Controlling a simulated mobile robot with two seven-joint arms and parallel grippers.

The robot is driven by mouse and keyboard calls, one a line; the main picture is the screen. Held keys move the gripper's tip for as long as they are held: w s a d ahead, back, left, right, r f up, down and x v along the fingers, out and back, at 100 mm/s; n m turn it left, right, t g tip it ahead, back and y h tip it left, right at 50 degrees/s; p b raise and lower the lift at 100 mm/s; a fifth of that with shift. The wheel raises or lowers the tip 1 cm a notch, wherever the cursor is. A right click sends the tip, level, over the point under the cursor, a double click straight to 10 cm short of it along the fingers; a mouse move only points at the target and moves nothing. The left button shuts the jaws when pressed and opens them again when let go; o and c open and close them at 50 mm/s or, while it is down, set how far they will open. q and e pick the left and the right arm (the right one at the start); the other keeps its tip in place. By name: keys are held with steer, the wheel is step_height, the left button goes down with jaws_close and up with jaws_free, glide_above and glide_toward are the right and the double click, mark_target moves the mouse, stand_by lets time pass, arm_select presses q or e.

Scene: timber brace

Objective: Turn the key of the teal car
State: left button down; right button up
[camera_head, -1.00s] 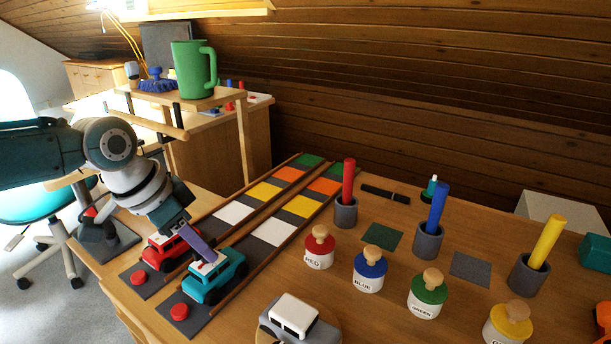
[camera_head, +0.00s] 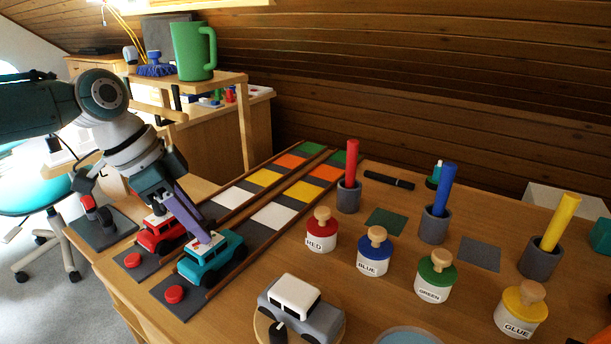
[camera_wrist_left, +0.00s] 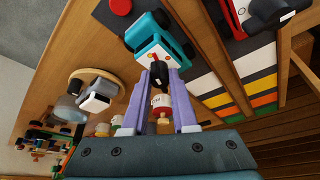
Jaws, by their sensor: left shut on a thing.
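The teal car (camera_head: 212,262) stands on the near lane of the track, and its front also shows in the wrist view (camera_wrist_left: 152,48). My left gripper (camera_head: 204,238) reaches down to the car's roof from the upper left. In the wrist view its two purple fingers (camera_wrist_left: 160,76) close at the end of the teal car on a small dark piece, the key (camera_wrist_left: 159,71). My right gripper is not in view.
A red car (camera_head: 160,234) stands close by in the adjacent lane. Red buttons (camera_head: 174,294) sit at the lane ends. A grey car (camera_head: 302,308) on a round board is at the front. Labelled jars (camera_head: 372,252) and cups with coloured rods (camera_head: 436,212) fill the right side.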

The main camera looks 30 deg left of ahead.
arm_select(q)
steer(key=c, duration=0.7)
jaws_free()
steer(key=p+v, duration=0.2)
steer(key=v, duration=0.8)
